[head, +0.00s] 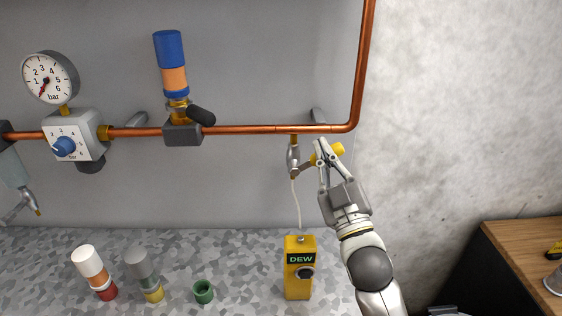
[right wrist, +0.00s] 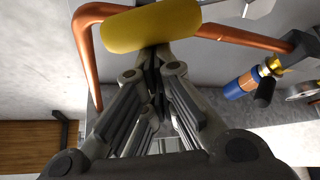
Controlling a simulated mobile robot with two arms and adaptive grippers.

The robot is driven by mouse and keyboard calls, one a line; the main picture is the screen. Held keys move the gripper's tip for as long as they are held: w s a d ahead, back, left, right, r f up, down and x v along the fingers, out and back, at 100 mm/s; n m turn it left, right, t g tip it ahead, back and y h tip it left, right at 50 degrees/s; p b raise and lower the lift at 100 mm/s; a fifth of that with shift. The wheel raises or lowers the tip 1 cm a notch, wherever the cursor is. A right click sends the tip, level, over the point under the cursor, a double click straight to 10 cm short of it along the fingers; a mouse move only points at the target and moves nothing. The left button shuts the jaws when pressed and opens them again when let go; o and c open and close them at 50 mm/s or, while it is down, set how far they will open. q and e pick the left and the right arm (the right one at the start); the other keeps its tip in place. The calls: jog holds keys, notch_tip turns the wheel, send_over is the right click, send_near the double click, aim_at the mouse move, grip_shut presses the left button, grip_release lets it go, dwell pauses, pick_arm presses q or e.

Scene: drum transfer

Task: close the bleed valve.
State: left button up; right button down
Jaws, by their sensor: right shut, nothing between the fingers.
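The bleed valve (head: 293,158) hangs below the copper pipe, with a silvery body. Its lever ends in a yellow grip (head: 338,149) that points to the right and slightly up. My right gripper (head: 322,148) is at this grip, with its fingers shut and nothing between them. In the right wrist view the yellow grip (right wrist: 150,26) lies across, just beyond the closed fingertips (right wrist: 154,58); I cannot tell whether they touch it. The fingers hide part of the grip in the head view. My left gripper is not in view.
The copper pipe (head: 240,129) runs along the wall and bends upward. A thin hose leads from the valve to the yellow DEW meter (head: 299,275). A gauge (head: 50,78), a blue-knobbed regulator (head: 75,137) and a blue-orange cartridge (head: 172,65) are left. Small containers stand on the counter.

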jog(key=shift+d+f+m+t+h+b, duration=0.25)
jog(key=shift+d+f+m+h+b, duration=0.25)
jog(key=shift+f+m, duration=0.5)
jog(key=shift+d+f+m+t+h+b, duration=0.3)
jog(key=shift+d+f+m+h, duration=0.4)
jog(key=shift+m, duration=0.5)
jog(key=shift+f, duration=0.1)
